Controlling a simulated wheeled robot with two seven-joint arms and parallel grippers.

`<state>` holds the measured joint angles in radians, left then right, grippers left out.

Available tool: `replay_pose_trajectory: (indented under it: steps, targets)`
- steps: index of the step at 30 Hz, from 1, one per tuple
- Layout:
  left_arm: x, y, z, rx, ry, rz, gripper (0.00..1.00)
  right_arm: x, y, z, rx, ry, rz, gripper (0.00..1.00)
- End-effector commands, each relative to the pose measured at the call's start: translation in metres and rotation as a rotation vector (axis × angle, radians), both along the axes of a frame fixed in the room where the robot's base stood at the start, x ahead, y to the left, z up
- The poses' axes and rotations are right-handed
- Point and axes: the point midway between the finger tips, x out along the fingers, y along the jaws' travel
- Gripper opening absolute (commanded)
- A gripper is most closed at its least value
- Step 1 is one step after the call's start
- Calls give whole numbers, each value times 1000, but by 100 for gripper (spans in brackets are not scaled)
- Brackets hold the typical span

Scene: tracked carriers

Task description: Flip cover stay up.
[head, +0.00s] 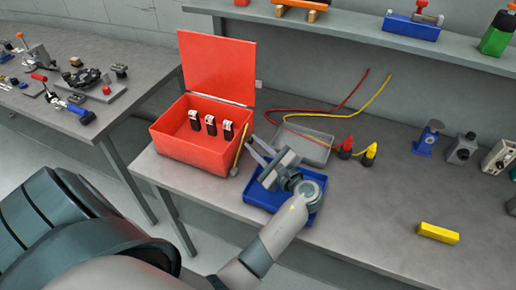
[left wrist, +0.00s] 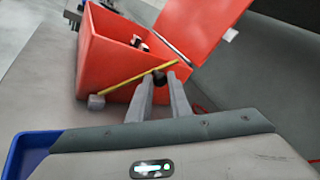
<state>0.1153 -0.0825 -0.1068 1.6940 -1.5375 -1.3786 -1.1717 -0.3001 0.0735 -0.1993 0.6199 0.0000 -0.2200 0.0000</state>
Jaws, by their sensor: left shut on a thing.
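The red box (head: 190,163) stands on the workbench with its cover (head: 217,68) raised, leaning back. The yellow stay (head: 239,146) is a thin rod on the box's right side, tilted upward. In the left wrist view the stay (left wrist: 128,81) slants across the box (left wrist: 105,55), with a dark knob (left wrist: 159,77) between my fingertips. A small grey block (left wrist: 96,101) is at its lower end. Another grey block (left wrist: 231,34) is on the edge of the cover (left wrist: 205,25). My left gripper (head: 250,148) is shut on the stay. My right gripper is out of view.
Three black items (head: 211,125) with white labels stand inside the box. A blue tray (head: 262,201) lies under my left wrist, a grey tray (head: 312,150) behind it. Red and yellow cables (head: 345,105) lie behind. A yellow block (head: 438,233) sits right, with clear bench around it.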

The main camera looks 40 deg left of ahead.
Motion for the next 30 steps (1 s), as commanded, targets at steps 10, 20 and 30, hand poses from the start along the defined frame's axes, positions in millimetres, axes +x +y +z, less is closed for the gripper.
replay_pose_trajectory:
  steps: [10,20,30]
  targets:
    - [-12,-3,9,43,-168,0,0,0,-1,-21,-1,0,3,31]
    - [-14,-3,12,49,-196,1,0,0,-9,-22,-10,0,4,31]
    - [-14,-3,12,49,-194,1,36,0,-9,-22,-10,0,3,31]
